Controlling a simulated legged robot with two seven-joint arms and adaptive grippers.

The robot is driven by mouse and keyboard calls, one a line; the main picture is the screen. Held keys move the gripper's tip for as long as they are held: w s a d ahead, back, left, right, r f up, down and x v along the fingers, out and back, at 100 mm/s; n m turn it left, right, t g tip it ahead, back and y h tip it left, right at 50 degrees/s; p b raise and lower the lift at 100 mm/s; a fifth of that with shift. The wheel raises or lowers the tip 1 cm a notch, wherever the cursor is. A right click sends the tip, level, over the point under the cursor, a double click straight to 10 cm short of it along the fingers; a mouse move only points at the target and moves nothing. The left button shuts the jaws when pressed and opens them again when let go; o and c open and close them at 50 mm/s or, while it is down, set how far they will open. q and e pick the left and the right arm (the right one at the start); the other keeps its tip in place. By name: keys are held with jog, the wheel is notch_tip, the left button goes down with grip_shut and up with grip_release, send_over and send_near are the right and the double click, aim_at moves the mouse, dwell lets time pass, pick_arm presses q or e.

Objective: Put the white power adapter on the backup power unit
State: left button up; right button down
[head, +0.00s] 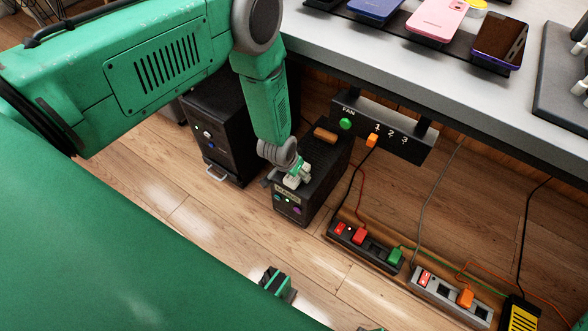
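The backup power unit (325,178) is a black box on the wooden floor under the table edge, with a label and lit buttons on its front. My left gripper (299,173) reaches down from the upper left to the front part of its top. A small white block, seemingly the white power adapter (291,182), is at the fingertips, at or just above the unit's top near the front edge. The fingers and block overlap in view, so I cannot tell whether the fingers grip it or whether it touches the top.
A brown block (325,134) lies on the unit's rear top. A larger black box (222,132) stands to the left. Power strips (365,246) (450,294) with coloured plugs and cables lie to the right. A FAN switch panel (382,127) hangs below the table (400,62), which holds phones.

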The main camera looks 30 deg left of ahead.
pick_arm(q)
jog(key=v, duration=1.2)
jog(key=s+a+g, duration=0.1)
jog(key=s+g, duration=0.2)
jog(key=s, duration=2.1)
notch_tip(320, 180, up, 19)
jog(key=p, duration=1.8)
jog(key=shift+s, duration=0.45)
jog(key=shift+a+f, duration=0.1)
